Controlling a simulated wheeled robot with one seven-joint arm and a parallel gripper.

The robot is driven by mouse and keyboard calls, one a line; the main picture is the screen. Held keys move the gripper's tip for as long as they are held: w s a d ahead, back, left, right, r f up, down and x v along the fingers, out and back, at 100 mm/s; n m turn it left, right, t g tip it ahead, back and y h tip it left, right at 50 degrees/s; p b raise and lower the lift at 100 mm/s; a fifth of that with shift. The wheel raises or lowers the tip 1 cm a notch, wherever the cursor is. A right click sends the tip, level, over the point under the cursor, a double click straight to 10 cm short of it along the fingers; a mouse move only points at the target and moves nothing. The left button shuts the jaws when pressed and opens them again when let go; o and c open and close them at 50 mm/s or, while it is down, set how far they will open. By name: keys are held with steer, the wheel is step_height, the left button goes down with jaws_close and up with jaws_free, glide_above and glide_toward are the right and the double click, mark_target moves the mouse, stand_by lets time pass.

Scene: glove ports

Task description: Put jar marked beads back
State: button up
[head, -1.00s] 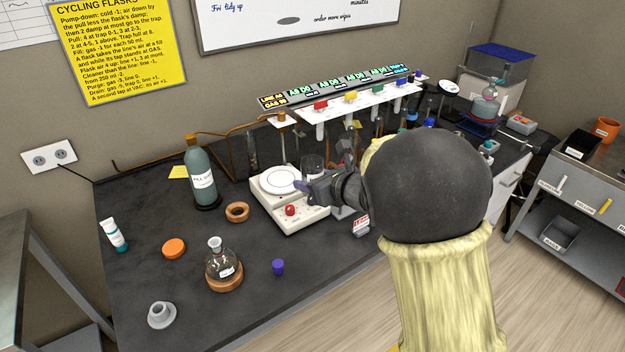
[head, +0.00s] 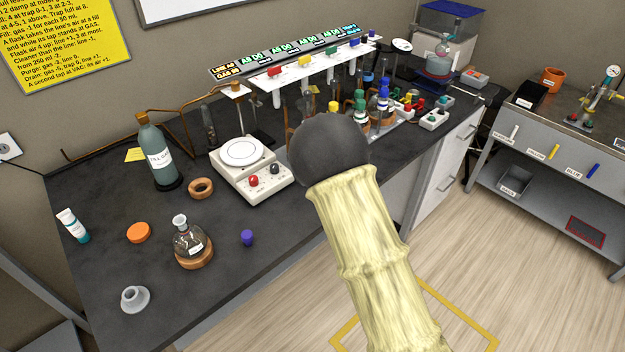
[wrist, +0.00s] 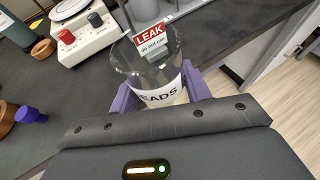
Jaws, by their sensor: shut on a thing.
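The clear glass jar (wrist: 160,97) has a white label of which "EADS" shows. It is in the wrist view, between the two purple fingers of my gripper (wrist: 160,84), which is shut on it. The jar's open mouth faces up the picture, over the dark bench. Pale contents show low in it, though the label covers much of them. In the head view my yellow-sleeved arm and its black joint hide the gripper and the jar.
A red-and-white LEAK card (wrist: 150,40) stands just beyond the jar. Racked glassware (head: 360,110) stands beyond my arm.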

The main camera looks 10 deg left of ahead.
steer(key=s+d+f+m+t+h, duration=0.1)
steer(key=d+f+m+h, duration=0.4)
steer(key=d+f, duration=0.8)
steer(key=shift+s+d+h, duration=0.2)
steer(key=shift+d+h, duration=0.1)
steer(key=shift+d, duration=0.35)
steer(key=shift+w+r, duration=0.1)
steer(key=shift+r, duration=0.05)
